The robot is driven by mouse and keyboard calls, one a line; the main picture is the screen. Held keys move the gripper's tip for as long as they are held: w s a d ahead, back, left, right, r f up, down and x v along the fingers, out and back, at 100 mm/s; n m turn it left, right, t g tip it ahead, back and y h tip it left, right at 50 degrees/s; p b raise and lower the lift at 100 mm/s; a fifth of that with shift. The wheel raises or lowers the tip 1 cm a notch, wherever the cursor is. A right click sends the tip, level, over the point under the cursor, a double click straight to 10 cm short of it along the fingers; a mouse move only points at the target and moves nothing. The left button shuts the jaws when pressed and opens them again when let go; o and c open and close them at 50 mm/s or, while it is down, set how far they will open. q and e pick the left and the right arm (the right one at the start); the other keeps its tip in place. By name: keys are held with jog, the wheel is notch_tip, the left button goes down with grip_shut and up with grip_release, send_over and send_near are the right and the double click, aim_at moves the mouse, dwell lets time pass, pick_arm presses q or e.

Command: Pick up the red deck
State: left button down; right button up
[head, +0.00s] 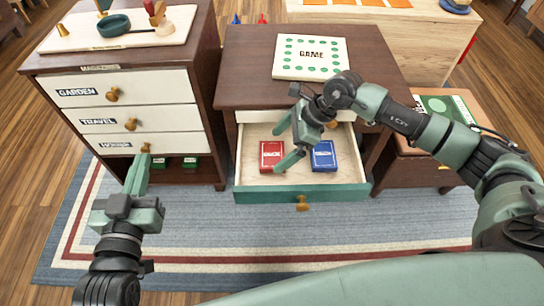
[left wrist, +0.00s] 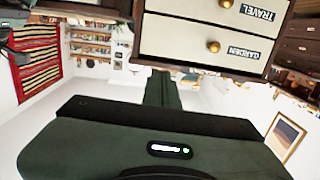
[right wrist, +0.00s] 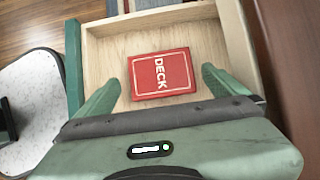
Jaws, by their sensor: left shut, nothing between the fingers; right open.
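The red deck (head: 271,154) lies flat on the left side of the open drawer's floor (head: 247,155). In the right wrist view the red deck (right wrist: 178,73) shows its DECK label. A blue deck (head: 324,158) lies to its right in the head view. My right gripper (head: 277,150) reaches over the drawer, open and empty. In the right wrist view its fingers (right wrist: 161,77) are spread, with the deck between and beyond their tips; the height gap is unclear. My left gripper (head: 144,160) is shut and empty near the knob of the lowest labelled drawer at left.
The open drawer has a green front (head: 330,192) and a wooden knob (head: 302,203). A GAME board (head: 311,57) lies on the desk above. The left cabinet (head: 98,75) carries labelled drawers. A low stool (head: 459,110) stands at right. The rug in front is clear.

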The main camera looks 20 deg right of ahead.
aim_at(272, 157)
jog(key=x, duration=0.3)
jog(key=shift+d, duration=0.1)
pick_arm(q)
jog(key=r, duration=0.1)
jog(key=r+t, duration=0.2)
jog(key=r, duration=0.1)
jog(key=shift+d+h, duration=0.3)
jog(key=shift+h, duration=0.1)
pick_arm(e)
jog(key=c, duration=1.3)
